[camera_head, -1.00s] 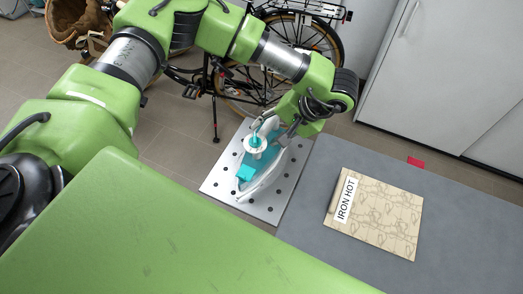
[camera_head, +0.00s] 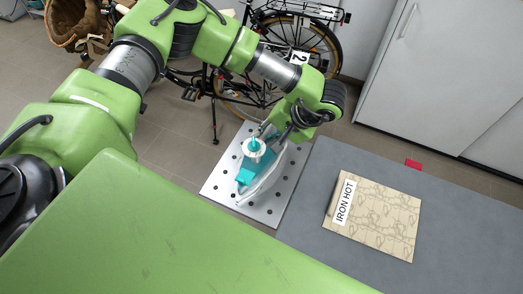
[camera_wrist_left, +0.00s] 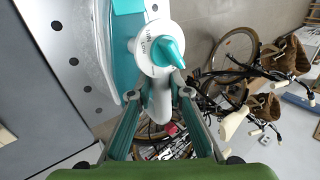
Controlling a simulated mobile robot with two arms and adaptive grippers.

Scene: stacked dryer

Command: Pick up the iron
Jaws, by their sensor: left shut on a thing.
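The iron (camera_head: 256,176) is white and teal with a round dial. It is over the perforated metal plate (camera_head: 222,187) at the end of the board; I cannot tell whether it touches the plate. My left gripper (camera_head: 270,133) is at the iron's handle end, shut on it. In the left wrist view the two fingers (camera_wrist_left: 158,98) close around the pale handle, just below the iron's dial (camera_wrist_left: 160,47). The gripper hides part of the handle. My right gripper is not in view.
The grey ironing board (camera_head: 430,200) carries a patterned tan piece (camera_head: 385,215) labelled "IRON HOT". A bicycle (camera_head: 225,85) stands behind the arm. A basket (camera_head: 75,22) is at the upper left, and white cabinets (camera_head: 440,80) are at the upper right.

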